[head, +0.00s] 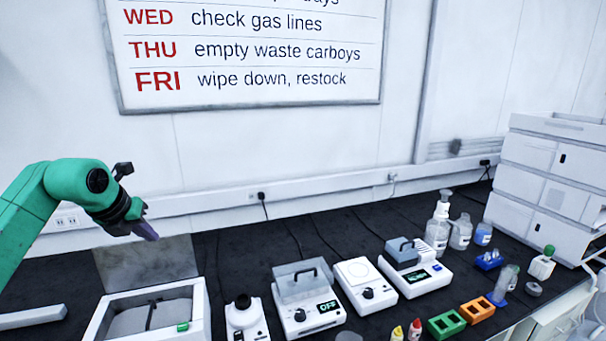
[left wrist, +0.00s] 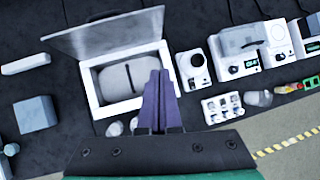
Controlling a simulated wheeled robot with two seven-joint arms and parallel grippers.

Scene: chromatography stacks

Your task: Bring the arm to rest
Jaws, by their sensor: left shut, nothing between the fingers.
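My left arm is green and comes in from the left in the head view. Its gripper (head: 147,232) is held in the air above the bench, over the white box device with a raised lid. In the left wrist view the dark purple fingers of the left gripper (left wrist: 158,88) are together, with nothing between them. They show in front of the open white box device (left wrist: 93,88) and do not appear to hold anything. My right gripper is in neither view.
The dark bench (head: 240,252) carries several white instruments, including one reading OFF (head: 310,316). Bottles (head: 437,232), green (head: 446,324) and orange (head: 477,311) racks and a stacked white unit (head: 545,175) stand to the right. A whiteboard (head: 250,95) hangs on the wall.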

